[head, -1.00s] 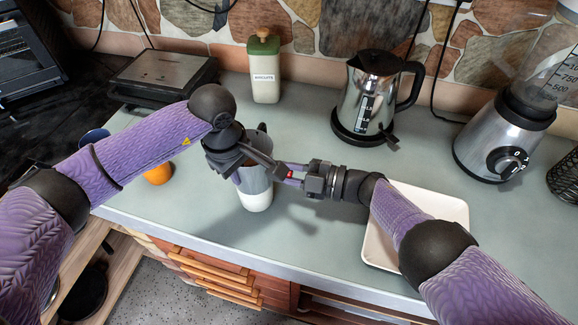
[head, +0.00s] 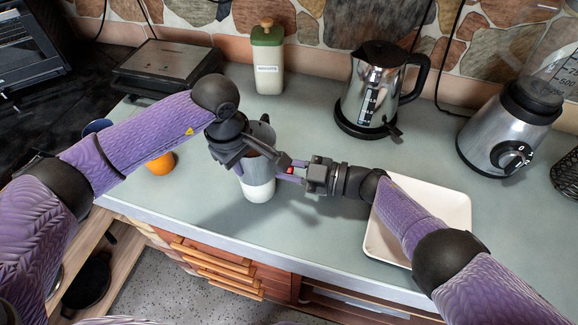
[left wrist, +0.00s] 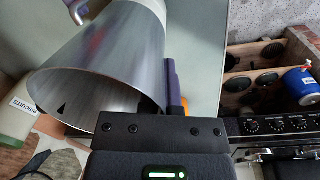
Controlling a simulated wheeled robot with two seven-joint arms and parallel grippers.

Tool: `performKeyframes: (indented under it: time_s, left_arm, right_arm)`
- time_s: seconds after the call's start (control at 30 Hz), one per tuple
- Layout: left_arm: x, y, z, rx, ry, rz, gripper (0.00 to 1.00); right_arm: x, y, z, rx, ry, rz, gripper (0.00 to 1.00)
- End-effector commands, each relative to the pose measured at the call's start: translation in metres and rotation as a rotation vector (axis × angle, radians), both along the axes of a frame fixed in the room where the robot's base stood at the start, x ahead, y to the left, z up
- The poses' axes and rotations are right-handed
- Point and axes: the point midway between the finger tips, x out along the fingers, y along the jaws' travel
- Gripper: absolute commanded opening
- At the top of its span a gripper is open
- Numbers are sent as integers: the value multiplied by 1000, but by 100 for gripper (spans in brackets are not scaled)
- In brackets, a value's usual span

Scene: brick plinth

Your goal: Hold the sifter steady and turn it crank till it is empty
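The sifter (head: 258,188) is a grey metal cup with a white lower part, upright near the counter's front edge. Its open metal mouth (left wrist: 105,65) fills much of the left wrist view; its grey inner wall shows, but I cannot tell what is at the bottom. My left gripper (head: 266,153) is at the sifter's upper side and appears shut on it, with its fingers partly hidden. My right gripper (head: 290,173) comes in from the right, beside the sifter's wall. Its fingers appear closed around the small red-tipped crank (head: 291,170), which is mostly hidden.
A white square tray (head: 455,205) lies under my right forearm. An orange (head: 160,164) lies left of the sifter. A biscuits jar (head: 268,65), kettle (head: 372,85), blender (head: 500,135) and flat grill (head: 165,68) stand behind. The counter between sifter and kettle is clear.

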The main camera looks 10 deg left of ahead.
Motion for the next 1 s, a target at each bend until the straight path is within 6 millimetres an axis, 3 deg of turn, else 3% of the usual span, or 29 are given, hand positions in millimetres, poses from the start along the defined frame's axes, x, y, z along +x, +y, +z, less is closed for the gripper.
performKeyframes:
  time_s: [0.27,0.3,0.33,0.73,0.87,1.0]
  left_arm:
    - [0,1,0,3,1,1,0]
    - [0,1,0,3,1,1,0]
    - [0,1,0,3,1,1,0]
    - [0,0,0,0,0,0,0]
    - [0,0,0,0,0,0,0]
    - [0,0,0,0,0,0,0]
  right_arm:
    - [1,-1,0,-2,0,-3,0]
    - [1,-1,0,-2,0,-3,33]
    - [1,-1,0,-2,0,-3,40]
    - [2,-1,5,-2,-4,-1,40]
    - [1,-1,20,-1,-6,1,40]
    - [1,-2,47,-2,-6,-1,40]
